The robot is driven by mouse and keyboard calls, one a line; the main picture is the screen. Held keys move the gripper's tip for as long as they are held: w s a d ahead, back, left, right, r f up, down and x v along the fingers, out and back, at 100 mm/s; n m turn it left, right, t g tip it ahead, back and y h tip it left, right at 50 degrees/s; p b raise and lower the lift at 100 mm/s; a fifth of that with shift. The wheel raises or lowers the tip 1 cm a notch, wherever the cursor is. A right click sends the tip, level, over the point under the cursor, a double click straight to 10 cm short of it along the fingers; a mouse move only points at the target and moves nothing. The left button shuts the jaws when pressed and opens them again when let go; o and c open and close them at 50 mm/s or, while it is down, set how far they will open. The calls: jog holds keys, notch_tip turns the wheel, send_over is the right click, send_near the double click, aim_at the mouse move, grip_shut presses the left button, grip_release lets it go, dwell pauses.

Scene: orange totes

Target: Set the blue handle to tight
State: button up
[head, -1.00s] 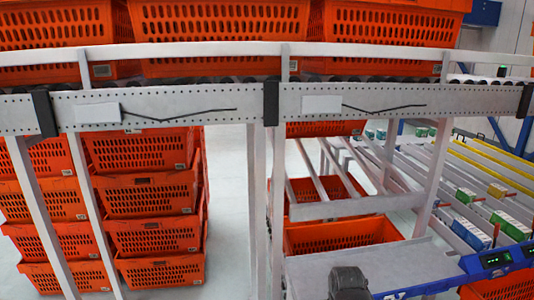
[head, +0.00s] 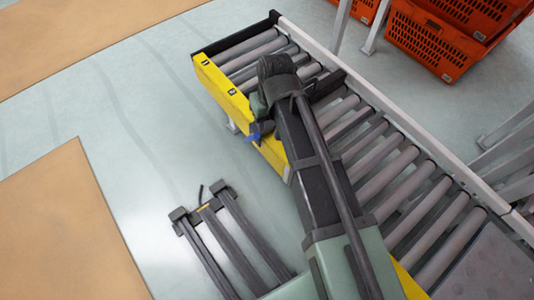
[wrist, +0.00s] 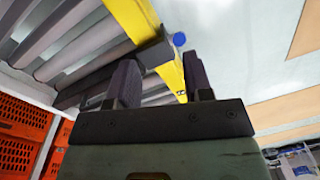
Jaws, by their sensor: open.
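The blue handle (head: 252,137) is a small blue piece at the yellow side of the roller conveyor (head: 395,150), beside the end of my arm. In the wrist view it shows as a round blue knob (wrist: 179,39) near a yellow rail (wrist: 134,18), beyond my fingers and between them, nearer the right one. My gripper (wrist: 160,62) is open, with two dark fingers apart and nothing between them. In the head view my arm covers part of the conveyor, and the fingers cannot be made out clearly.
The yellow rail (head: 222,88) edges the conveyor's near side. Orange totes (head: 430,45) stand beyond it at upper right; more totes (wrist: 22,135) show at left in the wrist view. A dark barred frame (head: 225,240) lies left of my arm. Pale floor (head: 120,130) is open at left.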

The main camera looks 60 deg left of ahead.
jog(key=n, duration=0.1)
send_over(255, 137)
jog(key=w+a, duration=0.1)
jog(key=a, duration=0.1)
jog(key=shift+w+f+p, duration=0.15)
jog(key=shift+f+p, duration=0.15)
jog(key=shift+f, duration=0.25)
jog(key=shift+w+d+r+n, duration=0.1)
jog(key=shift+d+r+n, duration=0.05)
jog(key=shift+r+n, duration=0.15)
jog(key=f+b, duration=0.7)
jog(key=s+f+b, duration=0.1)
jog(key=f+b, duration=0.2)
jog(key=f, duration=0.1)
jog(key=shift+r, duration=0.1)
grip_shut()
